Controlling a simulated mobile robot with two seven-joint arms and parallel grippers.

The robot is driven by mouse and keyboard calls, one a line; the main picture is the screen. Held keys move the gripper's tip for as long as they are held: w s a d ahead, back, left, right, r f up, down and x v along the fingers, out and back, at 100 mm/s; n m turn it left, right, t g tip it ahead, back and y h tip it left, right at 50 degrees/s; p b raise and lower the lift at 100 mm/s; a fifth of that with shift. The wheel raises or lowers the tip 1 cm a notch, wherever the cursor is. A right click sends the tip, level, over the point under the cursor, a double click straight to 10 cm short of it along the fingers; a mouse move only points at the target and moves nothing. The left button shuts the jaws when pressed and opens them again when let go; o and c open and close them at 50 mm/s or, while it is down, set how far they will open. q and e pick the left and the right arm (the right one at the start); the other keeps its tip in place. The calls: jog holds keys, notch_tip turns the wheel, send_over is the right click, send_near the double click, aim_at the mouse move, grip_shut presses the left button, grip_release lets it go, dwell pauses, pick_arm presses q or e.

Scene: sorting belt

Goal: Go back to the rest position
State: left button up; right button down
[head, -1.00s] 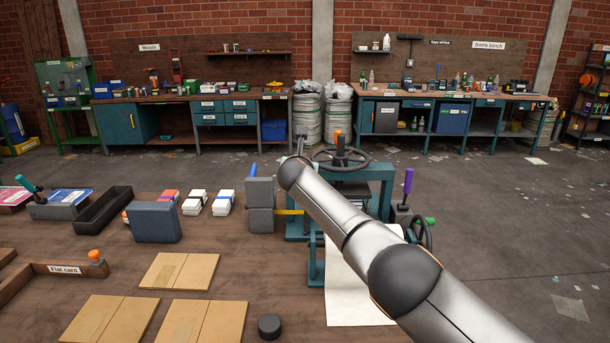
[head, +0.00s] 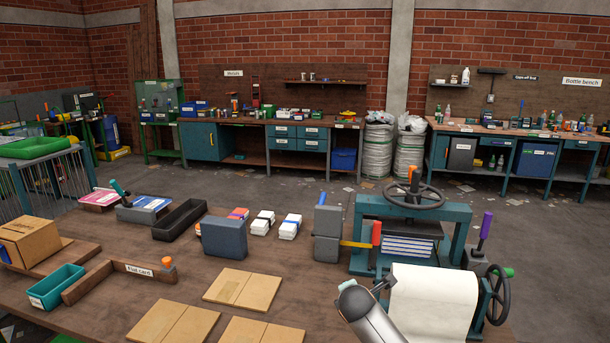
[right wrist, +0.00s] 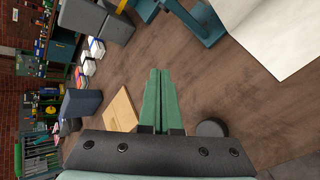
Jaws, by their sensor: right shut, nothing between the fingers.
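My right arm (head: 368,314) comes in at the bottom of the head view, low in front of the white sheet and the teal press. My right gripper (right wrist: 160,72) shows in the right wrist view, its two green fingers together with nothing between them. It points over the bare wooden table (right wrist: 200,75), apart from the things around it. My left gripper and left arm are out of view.
The teal press (head: 450,220) with its hand wheel and the white sheet (head: 430,305) stand right of my arm. Grey blocks (head: 327,232), a dark tray (head: 180,220) and tan cards (head: 240,287) lie left. A black round knob (right wrist: 211,128) is near the gripper.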

jog(key=s+f+m, duration=0.2)
jog(key=s+f, duration=0.1)
jog(key=s, duration=0.1)
jog(key=s+f+m+g, duration=0.1)
jog(key=s+f+m, duration=0.1)
jog(key=s+f, duration=0.1)
jog(key=s+f+m+g+y, duration=0.1)
jog(key=s+f+m, duration=0.1)
jog(key=s, duration=0.3)
jog(key=shift+s+d+f, duration=0.1)
jog(key=shift+d+f, duration=0.25)
jog(key=shift+f, duration=0.1)
jog(key=s+d+m+g, duration=0.2)
jog(key=s+d+m, duration=0.35)
jog(key=s, duration=1.15)
jog(key=s+d+m+g, duration=0.3)
jog(key=s+m, duration=0.6)
jog(key=s, duration=0.7)
jog(key=w+a+f+t+y, duration=0.2)
jog(key=f+t, duration=0.4)
jog(key=f, duration=0.5)
jog(key=shift+w+a+y, duration=0.4)
jog(key=shift+w+a, duration=0.5)
jog(key=shift+a, duration=0.3)
